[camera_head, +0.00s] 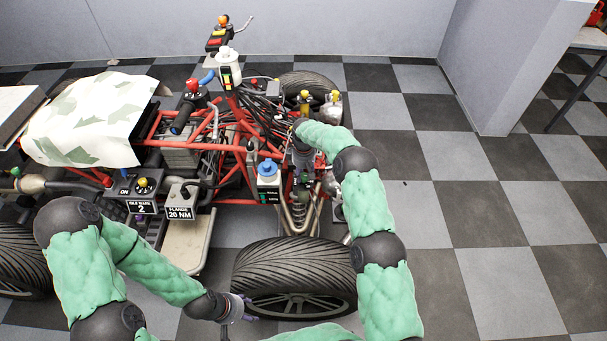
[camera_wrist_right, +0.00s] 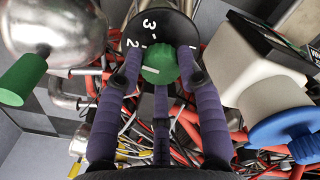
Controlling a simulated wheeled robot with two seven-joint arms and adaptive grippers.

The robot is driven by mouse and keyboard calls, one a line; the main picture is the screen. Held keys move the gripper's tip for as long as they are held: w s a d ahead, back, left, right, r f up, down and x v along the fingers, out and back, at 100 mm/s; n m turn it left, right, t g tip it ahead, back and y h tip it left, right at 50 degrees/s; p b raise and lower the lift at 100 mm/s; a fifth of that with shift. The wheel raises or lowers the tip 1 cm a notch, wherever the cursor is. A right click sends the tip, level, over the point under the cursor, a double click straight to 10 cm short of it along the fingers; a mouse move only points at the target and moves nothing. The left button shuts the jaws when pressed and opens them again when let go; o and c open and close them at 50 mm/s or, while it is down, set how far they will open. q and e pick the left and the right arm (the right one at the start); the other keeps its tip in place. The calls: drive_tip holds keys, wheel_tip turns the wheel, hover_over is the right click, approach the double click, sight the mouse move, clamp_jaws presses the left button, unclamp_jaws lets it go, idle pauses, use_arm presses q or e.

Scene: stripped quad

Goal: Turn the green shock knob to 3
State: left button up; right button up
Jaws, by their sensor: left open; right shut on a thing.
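The green shock knob (camera_wrist_right: 160,64) sits in front of a black dial (camera_wrist_right: 165,28) with white numerals; I can read 3 and 2. A white pointer line on the knob points left, a little below the 2. My right gripper (camera_wrist_right: 160,85) has its purple fingers closed around the knob. In the head view my right gripper (camera_head: 303,168) reaches down into the quad's front frame, and I cannot make out the knob clearly there. My left gripper (camera_head: 242,308) is open and empty beside the near front wheel.
The stripped quad's red frame (camera_head: 205,135) and cables surround the right gripper. The near tyre (camera_head: 290,262) lies in front. The checkered floor at right is clear.

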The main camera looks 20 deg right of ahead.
sight(303, 177)
drive_tip(key=m, duration=0.3)
drive_tip(key=m+b, duration=0.1)
drive_tip(key=m, duration=0.1)
drive_tip(key=shift+s+f, duration=0.3)
drive_tip(key=shift+s, duration=0.05)
drive_tip(key=shift+a+m, duration=0.1)
drive_tip(key=shift+m, duration=1.8)
drive_tip(key=shift+s+f, duration=0.1)
drive_tip(key=o, duration=1.1)
drive_tip(key=shift+w+r, duration=0.2)
drive_tip(key=shift+r, duration=0.1)
drive_tip(key=shift+r, duration=0.2)
wheel_tip(303, 177, up, 11)
drive_tip(key=shift+r, duration=0.2)
